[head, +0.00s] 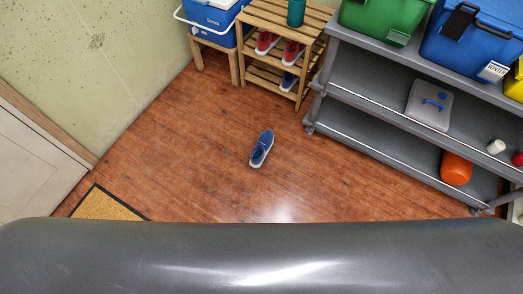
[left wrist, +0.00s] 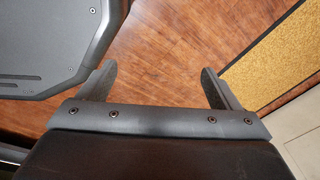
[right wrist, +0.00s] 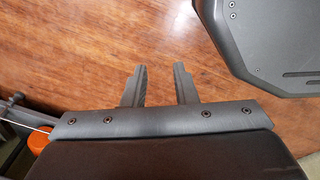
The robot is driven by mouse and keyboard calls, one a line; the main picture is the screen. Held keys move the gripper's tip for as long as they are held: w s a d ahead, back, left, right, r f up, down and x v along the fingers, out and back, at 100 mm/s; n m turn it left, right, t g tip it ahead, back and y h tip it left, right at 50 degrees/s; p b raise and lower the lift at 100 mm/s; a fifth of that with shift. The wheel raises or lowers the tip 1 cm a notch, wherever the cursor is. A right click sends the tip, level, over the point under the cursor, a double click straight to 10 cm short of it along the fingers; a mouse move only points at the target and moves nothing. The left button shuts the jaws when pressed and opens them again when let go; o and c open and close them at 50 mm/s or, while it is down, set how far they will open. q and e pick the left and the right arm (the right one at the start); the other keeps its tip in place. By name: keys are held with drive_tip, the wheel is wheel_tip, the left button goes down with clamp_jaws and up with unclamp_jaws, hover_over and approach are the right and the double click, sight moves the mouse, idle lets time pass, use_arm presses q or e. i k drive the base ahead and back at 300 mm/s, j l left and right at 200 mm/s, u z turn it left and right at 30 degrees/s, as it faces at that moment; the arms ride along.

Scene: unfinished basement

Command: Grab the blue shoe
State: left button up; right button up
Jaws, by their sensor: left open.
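A blue shoe (head: 261,149) with a white sole lies alone on the wooden floor near the middle of the head view, well away from both grippers. A second blue shoe (head: 289,81) sits on the lower shelf of the wooden rack (head: 262,77). My left gripper (left wrist: 159,80) is open and empty above the floor, seen in its wrist view. My right gripper (right wrist: 158,73) is also empty, its fingers apart with a narrower gap. Neither gripper shows in the head view.
Red shoes (head: 267,43) sit on the rack's middle shelf. A grey shelf unit (head: 395,142) with bins and an orange object (head: 456,168) stands at the right. A blue cooler (head: 210,17) is at the back. A yellow mat (head: 103,206) lies front left. Floor around the lone shoe is clear.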

sight(266, 142)
drive_tip(key=l+u, duration=0.35)
drive_tip(key=l, duration=2.15)
drive_tip(key=k, duration=0.05)
